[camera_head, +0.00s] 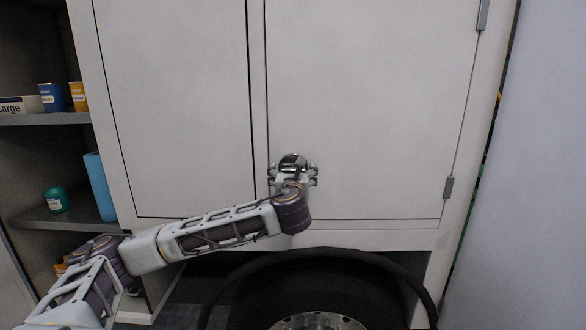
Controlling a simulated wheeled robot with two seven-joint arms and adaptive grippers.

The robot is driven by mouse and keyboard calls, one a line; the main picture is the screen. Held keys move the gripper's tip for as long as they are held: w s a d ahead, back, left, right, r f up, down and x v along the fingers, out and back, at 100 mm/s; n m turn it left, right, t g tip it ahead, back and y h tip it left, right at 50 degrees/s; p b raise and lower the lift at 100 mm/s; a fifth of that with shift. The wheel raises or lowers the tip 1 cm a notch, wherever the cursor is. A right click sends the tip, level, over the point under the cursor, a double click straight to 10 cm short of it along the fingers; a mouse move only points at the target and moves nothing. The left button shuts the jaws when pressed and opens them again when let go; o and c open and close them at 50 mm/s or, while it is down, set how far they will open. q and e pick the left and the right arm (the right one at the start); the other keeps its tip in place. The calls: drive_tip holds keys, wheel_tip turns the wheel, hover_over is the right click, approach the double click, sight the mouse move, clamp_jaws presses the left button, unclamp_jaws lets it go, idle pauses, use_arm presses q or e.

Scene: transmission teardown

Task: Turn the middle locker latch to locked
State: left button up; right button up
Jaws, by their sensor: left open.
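The middle locker door (365,100) is a large pale grey panel with a dark seam around it, and it looks closed. My left arm comes in from the lower left, and my left gripper (292,165) is at the door's lower left part. The gripper is open and faces the door, close to its left seam. The latch is hidden behind the gripper and wrist, so I cannot tell its position or whether the gripper touches it. My right gripper is not in view.
Another pale locker panel (175,100) is on the left. A pale wall (530,170) stands right.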

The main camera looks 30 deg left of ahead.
use_arm(q)
drive_tip(key=shift+x, duration=1.2)
drive_tip(key=c, duration=1)
drive_tip(key=shift+c, duration=0.2)
